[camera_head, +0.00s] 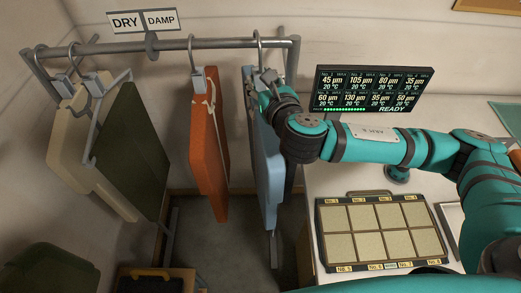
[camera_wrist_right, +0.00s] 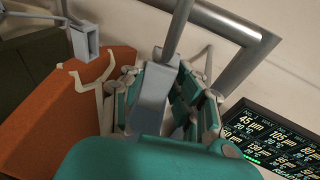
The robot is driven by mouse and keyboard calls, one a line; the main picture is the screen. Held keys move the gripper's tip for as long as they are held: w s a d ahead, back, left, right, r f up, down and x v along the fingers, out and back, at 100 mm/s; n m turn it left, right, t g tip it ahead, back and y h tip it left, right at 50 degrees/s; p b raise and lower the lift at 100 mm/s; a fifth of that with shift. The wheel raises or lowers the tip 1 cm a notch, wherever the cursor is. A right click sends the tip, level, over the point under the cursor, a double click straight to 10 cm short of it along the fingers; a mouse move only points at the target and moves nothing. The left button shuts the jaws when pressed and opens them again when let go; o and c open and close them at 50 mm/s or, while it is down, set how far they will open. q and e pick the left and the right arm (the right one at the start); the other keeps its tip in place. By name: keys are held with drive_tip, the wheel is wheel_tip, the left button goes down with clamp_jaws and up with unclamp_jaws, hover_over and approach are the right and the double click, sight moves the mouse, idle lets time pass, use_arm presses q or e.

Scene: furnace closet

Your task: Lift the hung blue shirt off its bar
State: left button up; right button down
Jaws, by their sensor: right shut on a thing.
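The blue shirt (camera_head: 268,165) hangs as a flat panel near the right end of the bar (camera_head: 205,46). Its hanger hook (camera_head: 256,45) still loops over the bar. My right gripper (camera_head: 262,84) is shut on the grey block at the top of the blue shirt's hanger. In the right wrist view the fingers (camera_wrist_right: 155,95) sit on both sides of this grey hanger block (camera_wrist_right: 151,92), with the hook's stem rising from it. The shirt itself is hidden there behind my gripper. My left gripper is not in view.
An orange garment (camera_head: 208,150) hangs left of the blue shirt, with a gap between. Dark green (camera_head: 130,150) and cream (camera_head: 75,150) garments hang further left. A display (camera_head: 372,89) stands right of the bar. A sectioned sample tray (camera_head: 382,266) lies on the counter below.

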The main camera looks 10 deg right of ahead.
drive_tip(key=shift+s+a+p, duration=0.2)
drive_tip(key=shift+s+p, duration=0.05)
drive_tip(key=shift+s, duration=0.7)
drive_tip(key=shift+s+a+p, duration=0.15)
drive_tip(key=shift+s+p, duration=0.05)
drive_tip(key=shift+s, duration=0.7)
